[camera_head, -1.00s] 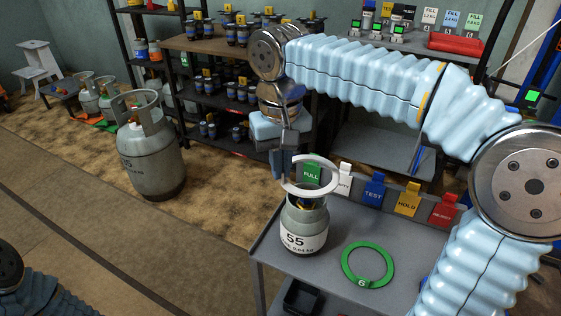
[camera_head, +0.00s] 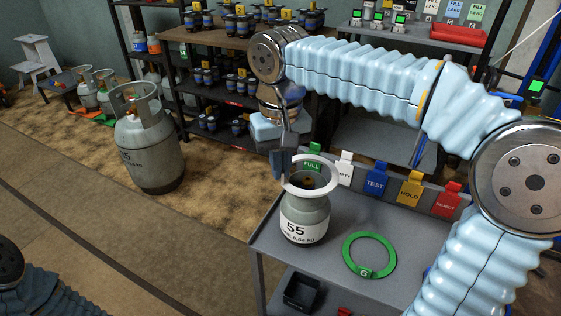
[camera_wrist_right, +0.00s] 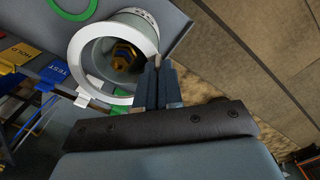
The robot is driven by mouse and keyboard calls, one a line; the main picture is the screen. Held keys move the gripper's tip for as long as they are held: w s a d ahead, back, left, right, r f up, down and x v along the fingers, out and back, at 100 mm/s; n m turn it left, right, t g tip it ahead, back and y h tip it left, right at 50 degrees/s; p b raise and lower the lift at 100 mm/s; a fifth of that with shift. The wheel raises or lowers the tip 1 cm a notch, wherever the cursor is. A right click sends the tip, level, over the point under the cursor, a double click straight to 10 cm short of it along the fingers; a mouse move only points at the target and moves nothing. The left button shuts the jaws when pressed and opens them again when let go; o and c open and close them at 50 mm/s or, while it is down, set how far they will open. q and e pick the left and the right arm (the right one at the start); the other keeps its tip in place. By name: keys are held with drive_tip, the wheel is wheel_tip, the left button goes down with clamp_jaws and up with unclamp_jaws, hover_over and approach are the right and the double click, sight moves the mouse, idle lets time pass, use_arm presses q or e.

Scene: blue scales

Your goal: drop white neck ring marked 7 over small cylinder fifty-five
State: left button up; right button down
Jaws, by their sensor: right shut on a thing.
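The small grey cylinder marked 55 (camera_head: 303,222) stands upright on the grey bench top near its left edge. The white neck ring (camera_head: 333,186) is around the top of this cylinder in the head view, roughly level. Its number does not show. My right gripper (camera_head: 283,164) is shut on the ring's left edge. In the right wrist view the gripper (camera_wrist_right: 158,75) pinches the white ring (camera_wrist_right: 80,82), and the brass valve (camera_wrist_right: 124,52) shows inside the ring opening. I cannot tell whether the ring touches the cylinder. My left gripper is not in view.
A green ring marked 6 (camera_head: 369,255) lies flat on the bench (camera_head: 325,268), right of the cylinder. Coloured tags, including a blue TEST tag (camera_head: 375,183), line the bench's back edge. A black bin (camera_head: 301,292) sits below. A larger cylinder (camera_head: 148,147) stands on the floor.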

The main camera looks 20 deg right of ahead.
drive_tip(key=shift+f+b, duration=1.2)
drive_tip(key=shift+f, duration=0.65)
drive_tip(key=c, duration=1.2)
unclamp_jaws()
